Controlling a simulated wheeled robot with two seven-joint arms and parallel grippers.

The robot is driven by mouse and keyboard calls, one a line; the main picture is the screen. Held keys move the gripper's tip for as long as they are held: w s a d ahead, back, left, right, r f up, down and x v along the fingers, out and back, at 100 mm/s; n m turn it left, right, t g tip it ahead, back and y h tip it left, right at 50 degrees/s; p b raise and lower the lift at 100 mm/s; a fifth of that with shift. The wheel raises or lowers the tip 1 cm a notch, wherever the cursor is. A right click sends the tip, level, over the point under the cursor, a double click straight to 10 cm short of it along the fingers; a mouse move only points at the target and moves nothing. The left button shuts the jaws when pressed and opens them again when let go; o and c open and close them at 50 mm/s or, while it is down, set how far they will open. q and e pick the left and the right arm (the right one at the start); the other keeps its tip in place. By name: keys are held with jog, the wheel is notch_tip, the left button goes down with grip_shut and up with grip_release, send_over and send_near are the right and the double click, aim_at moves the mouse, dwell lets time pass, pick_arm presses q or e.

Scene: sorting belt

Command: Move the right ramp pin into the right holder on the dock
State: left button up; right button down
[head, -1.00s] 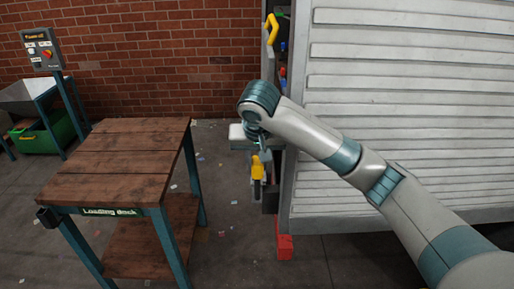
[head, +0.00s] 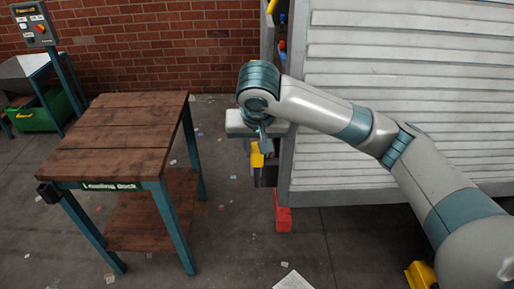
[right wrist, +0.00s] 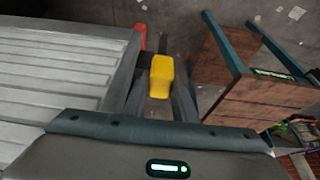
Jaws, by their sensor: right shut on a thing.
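The right ramp pin has a yellow grip (head: 257,159) and hangs at the near edge of the ribbed ramp. It also shows in the right wrist view (right wrist: 160,75), between the two dark fingers. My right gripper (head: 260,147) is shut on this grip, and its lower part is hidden. The loading dock (head: 120,135) is a wooden-topped table to the left, apart from the gripper. A small black holder (head: 48,192) sits at its front left corner; no other holder is clear. My left gripper is not in view.
The ribbed metal ramp (head: 400,65) stands upright just right of the gripper, with a red block (head: 283,217) at its foot. Open floor lies between ramp and dock. A control post (head: 35,28) and green bin (head: 38,115) stand behind left.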

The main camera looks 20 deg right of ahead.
notch_tip(320, 180, up, 3)
jog(key=p, duration=0.3)
jog(key=shift+f, duration=0.15)
jog(key=shift+r+p, duration=0.75)
jog(key=shift+r, duration=0.7)
notch_tip(320, 180, up, 6)
jog(key=shift+r, duration=0.25)
dwell(0.3)
